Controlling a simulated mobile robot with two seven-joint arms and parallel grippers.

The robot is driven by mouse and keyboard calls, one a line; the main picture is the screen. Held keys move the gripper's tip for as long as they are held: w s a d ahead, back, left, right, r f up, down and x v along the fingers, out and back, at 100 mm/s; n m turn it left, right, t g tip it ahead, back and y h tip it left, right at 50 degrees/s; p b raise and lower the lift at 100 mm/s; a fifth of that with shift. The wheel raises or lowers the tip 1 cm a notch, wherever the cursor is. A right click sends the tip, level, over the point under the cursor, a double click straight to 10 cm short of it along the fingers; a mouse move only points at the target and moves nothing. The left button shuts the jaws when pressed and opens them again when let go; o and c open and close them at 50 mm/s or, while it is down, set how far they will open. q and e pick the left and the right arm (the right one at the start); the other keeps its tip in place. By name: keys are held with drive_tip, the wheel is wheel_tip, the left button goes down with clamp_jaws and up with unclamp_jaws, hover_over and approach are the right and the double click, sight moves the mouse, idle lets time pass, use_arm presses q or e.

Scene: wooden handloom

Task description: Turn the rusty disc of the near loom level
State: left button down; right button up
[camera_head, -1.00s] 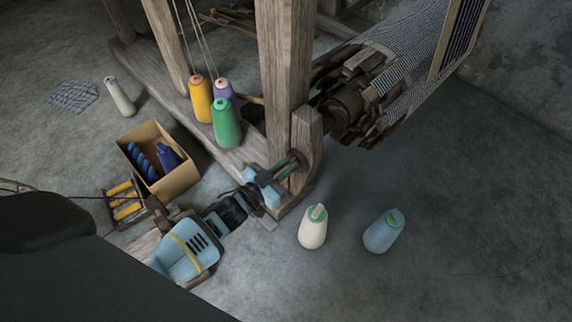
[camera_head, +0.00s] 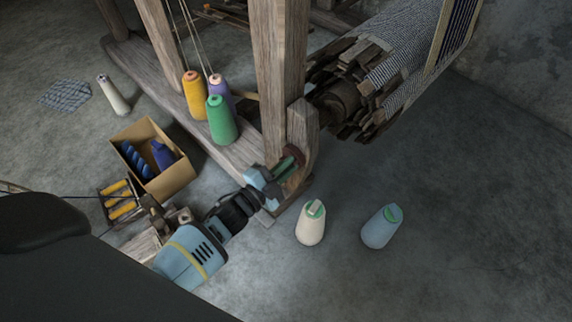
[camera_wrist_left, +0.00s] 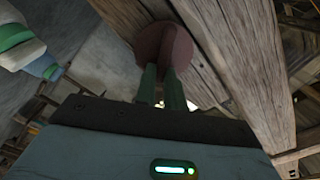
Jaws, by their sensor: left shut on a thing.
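The rusty disc (camera_head: 294,151) is on the short post at the front end of the near loom (camera_head: 300,130). In the left wrist view the disc (camera_wrist_left: 165,45) is a round, dark reddish-brown plate close against the wood. My left gripper (camera_head: 288,163) reaches it from the lower left, with its green fingers shut on the disc. In the left wrist view the fingers (camera_wrist_left: 163,82) meet its near edge and look almost parallel. The fingertips cover part of the disc, so its exact tilt is hard to tell. My right gripper is not in view.
Yellow, purple and green thread cones (camera_head: 221,120) stand on the loom's base beam. A cardboard box (camera_head: 177,181) and a rack of yellow spools (camera_head: 120,200) lie near my left arm.

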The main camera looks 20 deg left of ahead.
use_arm(q)
drive_tip(key=m+b, duration=0.1)
drive_tip(key=m, duration=0.2)
drive_tip(key=f+m+b, duration=0.1)
drive_tip(key=m, duration=0.3)
drive_tip(key=shift+s+d+f, duration=0.1)
drive_tip(key=shift+f, duration=0.1)
idle(0.5)
drive_tip(key=c, duration=1.6)
unclamp_jaws()
drive_tip(key=shift+o, duration=0.6)
